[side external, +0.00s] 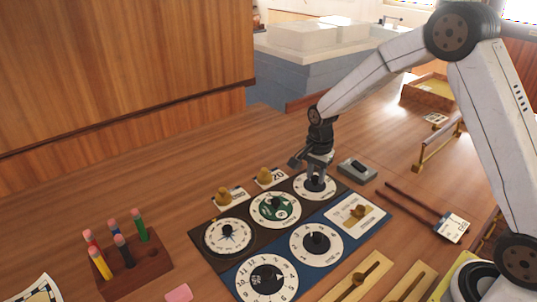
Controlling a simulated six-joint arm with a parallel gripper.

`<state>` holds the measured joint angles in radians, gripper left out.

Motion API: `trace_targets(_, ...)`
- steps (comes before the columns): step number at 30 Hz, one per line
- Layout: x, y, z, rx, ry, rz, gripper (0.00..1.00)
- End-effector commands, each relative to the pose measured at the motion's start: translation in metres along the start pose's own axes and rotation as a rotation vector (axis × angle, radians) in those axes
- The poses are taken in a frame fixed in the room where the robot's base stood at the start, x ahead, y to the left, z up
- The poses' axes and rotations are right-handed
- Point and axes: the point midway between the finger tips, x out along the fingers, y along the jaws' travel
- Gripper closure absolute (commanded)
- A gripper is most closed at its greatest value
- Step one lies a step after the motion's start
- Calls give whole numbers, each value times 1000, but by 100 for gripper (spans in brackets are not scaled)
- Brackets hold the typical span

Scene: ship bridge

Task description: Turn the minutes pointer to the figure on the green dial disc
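A dial panel (240,262) lies on the wooden desk, with several round white dials. One dial (262,205) has a green disc (281,211) with a dark knob at its centre; the figure on it is too small to read. The dial labels are too small to read, so I cannot tell which dial holds the minutes pointer.
Other dials (316,231) and a brass switch plate (342,213) share the panel. Brass-knobbed cards (265,176) stand behind it. A grey box (357,169) is close right of my gripper.

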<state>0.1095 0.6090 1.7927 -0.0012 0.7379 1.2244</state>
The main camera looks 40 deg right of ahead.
Motion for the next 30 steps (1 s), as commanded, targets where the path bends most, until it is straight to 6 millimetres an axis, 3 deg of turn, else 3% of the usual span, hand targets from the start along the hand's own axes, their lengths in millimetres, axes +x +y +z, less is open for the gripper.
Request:
trace_targets(14, 0, 0, 0, -65, -1, 3, 100)
trace_targets(30, -1, 0, 0, -470, -3, 2, 100)
